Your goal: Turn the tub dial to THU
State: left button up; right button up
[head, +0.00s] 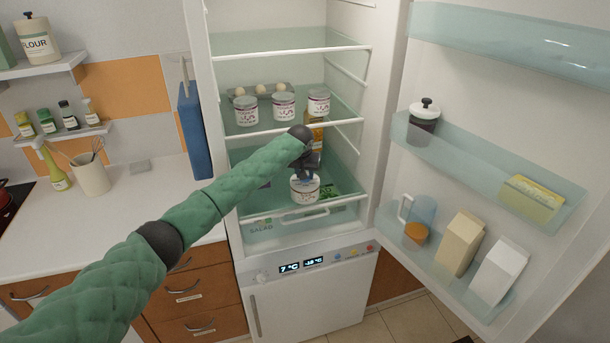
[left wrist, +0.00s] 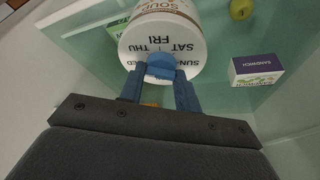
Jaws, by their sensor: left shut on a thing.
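The soup tub (head: 305,192) is a white round tub on the lower shelf inside the open fridge. In the left wrist view the tub (left wrist: 185,38) shows "SOUP" and a ring of day names, with SAT, THU and FRI readable and SUN and WED partly covered. The tub dial (left wrist: 161,64) is a blue round knob at the tub. My left gripper (head: 306,172) reaches down over the tub; in the left wrist view its blue fingers (left wrist: 160,85) are shut on the dial. I cannot tell which day the dial points to. My right gripper is not in view.
Three jars (head: 283,106) and eggs stand on the shelf above. An orange bottle (head: 315,135) stands just behind my gripper. A sandwich box (left wrist: 257,69) is near the tub. The open fridge door (head: 480,170) holds cartons and a jug at right.

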pick_arm(q)
jog(key=shift+f+m+h, duration=0.1)
jog(key=shift+m+h, duration=0.3)
jog(key=shift+m, duration=0.5)
jog(key=shift+a+m+h+b, duration=0.1)
jog(key=shift+m+h+b, duration=0.25)
jog(key=shift+m, duration=0.55)
jog(key=shift+m+g, duration=0.3)
jog(key=shift+m, duration=0.2)
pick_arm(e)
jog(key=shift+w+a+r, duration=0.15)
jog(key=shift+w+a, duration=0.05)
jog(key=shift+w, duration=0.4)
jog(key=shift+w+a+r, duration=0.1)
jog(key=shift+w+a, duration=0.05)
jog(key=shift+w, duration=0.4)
